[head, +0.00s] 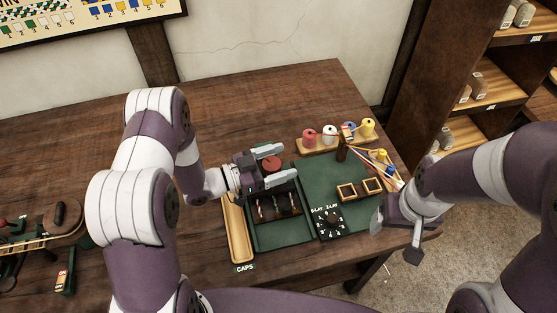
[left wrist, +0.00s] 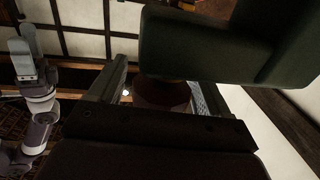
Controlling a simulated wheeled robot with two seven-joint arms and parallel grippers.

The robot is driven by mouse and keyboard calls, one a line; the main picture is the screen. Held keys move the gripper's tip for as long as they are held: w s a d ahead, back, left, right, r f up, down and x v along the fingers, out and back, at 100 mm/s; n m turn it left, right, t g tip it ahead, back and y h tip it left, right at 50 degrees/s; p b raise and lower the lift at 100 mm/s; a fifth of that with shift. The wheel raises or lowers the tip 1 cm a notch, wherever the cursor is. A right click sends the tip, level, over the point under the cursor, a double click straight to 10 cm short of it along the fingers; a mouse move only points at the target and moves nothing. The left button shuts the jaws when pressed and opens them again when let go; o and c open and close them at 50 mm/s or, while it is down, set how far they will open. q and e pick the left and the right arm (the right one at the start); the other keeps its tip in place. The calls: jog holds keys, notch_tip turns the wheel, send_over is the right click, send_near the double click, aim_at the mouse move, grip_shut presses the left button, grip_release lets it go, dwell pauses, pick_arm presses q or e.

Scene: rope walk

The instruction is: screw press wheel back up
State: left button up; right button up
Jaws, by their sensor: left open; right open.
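The round red press wheel (head: 271,163) shows between the fingers of my left gripper (head: 277,165) in the head view. My left gripper is open, with one finger on each side of the wheel; I cannot tell whether they touch it. The wheel is a dark red shape (left wrist: 162,93) in the left wrist view, partly hidden by dark gripper parts. The dark press frame (head: 278,208) stands just below my left gripper, and its upper part is covered. My right gripper (head: 394,232) is open and empty at the table's right edge. It also shows in the left wrist view (left wrist: 28,60).
A green mat (head: 318,173) lies around the press. Coloured spools (head: 338,134) stand behind. A wooden CAPS tray (head: 237,230) lies left of the press. The table's back left is clear.

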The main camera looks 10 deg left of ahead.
pick_arm(q)
jog(key=c, duration=1)
jog(key=shift+o, duration=0.2)
